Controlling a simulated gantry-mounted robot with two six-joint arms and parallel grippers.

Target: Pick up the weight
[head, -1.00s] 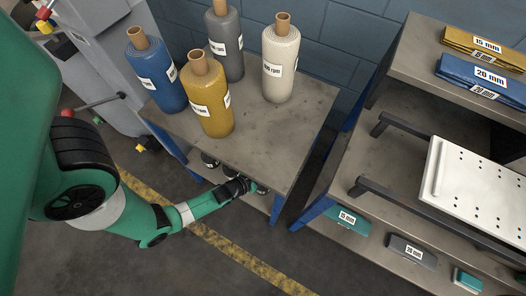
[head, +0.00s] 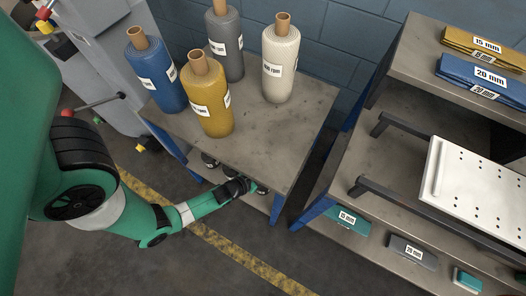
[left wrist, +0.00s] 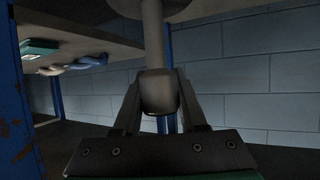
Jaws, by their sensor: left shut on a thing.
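In the left wrist view the weight (left wrist: 153,40) shows as a grey post with a wide round part at the top edge of the picture. My left gripper (left wrist: 160,92) is shut on the post's lower, block-like end. In the head view my left gripper (head: 238,187) reaches under the front edge of the table's top, at its lower shelf. Dark round weights (head: 209,160) show on that shelf beside the gripper, partly hidden by the tabletop. The held weight is mostly hidden in the head view. My right gripper is in neither view.
The table (head: 285,150) carries blue, yellow, grey and white fabric rolls above my gripper. A shelf unit (head: 345,195) with labelled packs and a white perforated plate (head: 480,185) stands at the right. Open floor (head: 210,265) lies in front.

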